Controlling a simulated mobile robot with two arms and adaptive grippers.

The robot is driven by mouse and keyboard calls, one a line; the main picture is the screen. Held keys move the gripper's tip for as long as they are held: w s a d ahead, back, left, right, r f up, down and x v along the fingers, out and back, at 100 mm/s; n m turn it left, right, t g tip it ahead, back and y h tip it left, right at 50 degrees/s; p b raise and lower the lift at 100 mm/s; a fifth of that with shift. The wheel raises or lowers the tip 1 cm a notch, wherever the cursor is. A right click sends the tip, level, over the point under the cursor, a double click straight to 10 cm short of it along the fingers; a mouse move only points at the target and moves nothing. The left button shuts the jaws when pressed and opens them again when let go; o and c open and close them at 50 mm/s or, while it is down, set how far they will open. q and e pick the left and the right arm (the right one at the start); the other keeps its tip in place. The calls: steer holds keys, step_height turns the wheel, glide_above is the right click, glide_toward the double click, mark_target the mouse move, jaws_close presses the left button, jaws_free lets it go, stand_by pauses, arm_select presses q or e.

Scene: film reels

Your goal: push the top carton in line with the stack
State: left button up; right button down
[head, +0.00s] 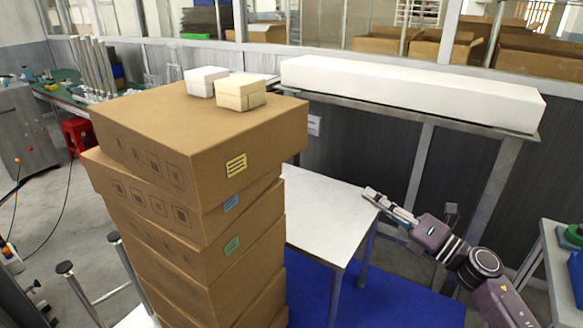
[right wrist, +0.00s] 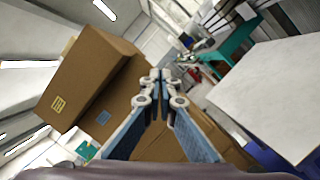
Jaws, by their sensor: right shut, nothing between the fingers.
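The top carton (head: 200,137) is a brown box with a yellow label on its right face. It sits on a stack of several brown cartons (head: 235,240) and is shifted and slightly turned, overhanging the carton below toward the right. In the right wrist view the top carton (right wrist: 88,75) shows at the left, with the stack below it running behind my fingers. My right gripper (head: 372,194) is shut and empty, to the right of the stack and apart from it, over the white table's right edge. It also shows in the right wrist view (right wrist: 160,75). My left gripper is not in view.
Two small pale boxes (head: 205,81) (head: 240,91) sit on the top carton. A white table (head: 325,215) stands right of the stack, over a blue mat (head: 400,300). A long white block (head: 410,88) lies on a shelf behind. A red stool (head: 77,135) is at left.

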steer(key=s+a+r+n+g+y, duration=0.2)
steer(key=s+a+r+n+g, duration=0.1)
steer(key=r+n, duration=0.3)
steer(key=n+g, duration=0.4)
steer(key=n, duration=0.5)
glide_toward(278, 159)
steer(key=p+x, duration=0.5)
steer(key=shift+a+r+p, duration=0.1)
steer(key=shift+a+p, duration=0.2)
steer(key=shift+a, duration=0.1)
steer(key=shift+w+a, duration=0.3)
steer(key=shift+a, duration=0.2)
steer(key=shift+a+f, duration=0.1)
steer(key=shift+f, duration=0.1)
